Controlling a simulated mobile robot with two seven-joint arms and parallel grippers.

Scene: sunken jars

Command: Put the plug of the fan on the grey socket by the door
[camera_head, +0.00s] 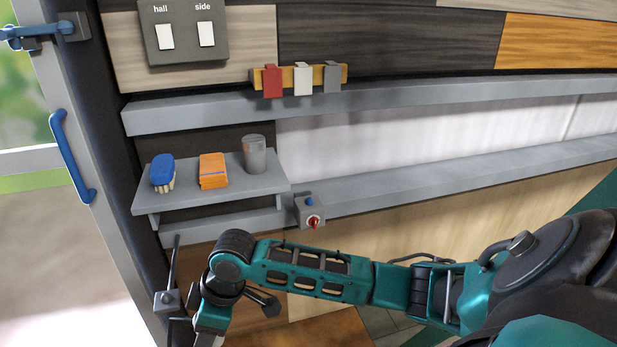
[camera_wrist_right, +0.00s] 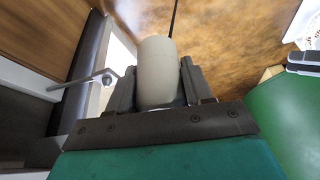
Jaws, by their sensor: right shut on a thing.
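In the right wrist view my right gripper (camera_wrist_right: 158,82) is shut on a pale off-white rounded plug (camera_wrist_right: 157,65), with one finger on each side. A thin dark cord (camera_wrist_right: 174,18) rises from the plug's far end. In the head view my right arm reaches in from the right, and its hand (camera_head: 208,334) is low at the left, cut by the bottom edge; the plug is hidden there. A small grey box with dark rods (camera_head: 167,299) is beside the door frame; I cannot tell whether it is the socket. The fan and my left gripper are not in view.
The door has a blue handle (camera_head: 72,158). A shelf (camera_head: 235,189) holds a blue brush (camera_head: 163,172), orange cloths (camera_head: 212,171) and a grey cup (camera_head: 254,154). A control box with a red knob (camera_head: 312,219) is right of it. A switch panel (camera_head: 185,32) is above.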

